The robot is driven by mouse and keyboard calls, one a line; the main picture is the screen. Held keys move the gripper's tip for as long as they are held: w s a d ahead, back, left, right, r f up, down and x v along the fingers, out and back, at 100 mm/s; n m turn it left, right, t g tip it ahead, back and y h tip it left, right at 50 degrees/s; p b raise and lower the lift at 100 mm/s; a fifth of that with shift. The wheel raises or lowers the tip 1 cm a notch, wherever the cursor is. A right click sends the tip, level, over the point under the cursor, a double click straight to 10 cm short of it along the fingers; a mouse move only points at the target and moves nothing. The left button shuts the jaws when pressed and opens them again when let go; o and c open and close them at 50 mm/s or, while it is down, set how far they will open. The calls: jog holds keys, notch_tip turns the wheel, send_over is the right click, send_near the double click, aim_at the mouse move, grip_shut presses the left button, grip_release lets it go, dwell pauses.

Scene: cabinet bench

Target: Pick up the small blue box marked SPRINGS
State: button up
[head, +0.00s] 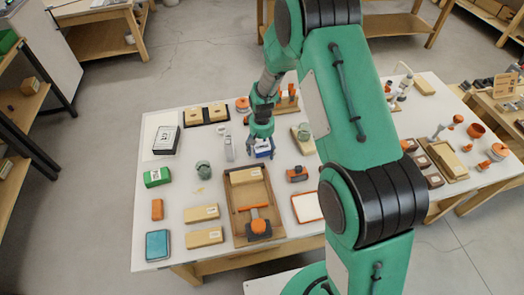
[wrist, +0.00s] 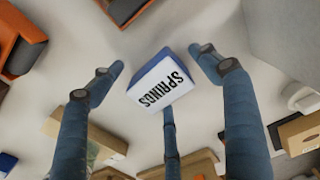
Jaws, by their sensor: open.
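The small blue box marked SPRINGS (wrist: 161,86) shows in the wrist view with its white labelled face toward the camera. It lies among the fingers of my gripper (wrist: 155,62), which are spread apart with a gap on each side of it. In the head view the blue box (head: 266,152) is on the white table, just beyond the wooden tray. My gripper (head: 260,131) is right over it, open, and hides its far part. I cannot tell whether any finger touches the box.
A wooden tray (head: 231,222) holding a tan box and an orange-handled tool lies just in front. A white upright item (head: 229,148) stands close on the left, an orange item (head: 297,174) on the right. Bare tabletop shows around the green box (head: 157,177).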

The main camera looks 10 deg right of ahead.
aim_at(262, 147)
dwell(0.3)
jog(key=c, duration=1.5)
jog(key=shift+r, duration=0.15)
jog(key=shift+c, duration=0.2)
notch_tip(262, 147, up, 10)
jog(key=shift+f+p, duration=0.1)
jog(key=shift+p, duration=0.85)
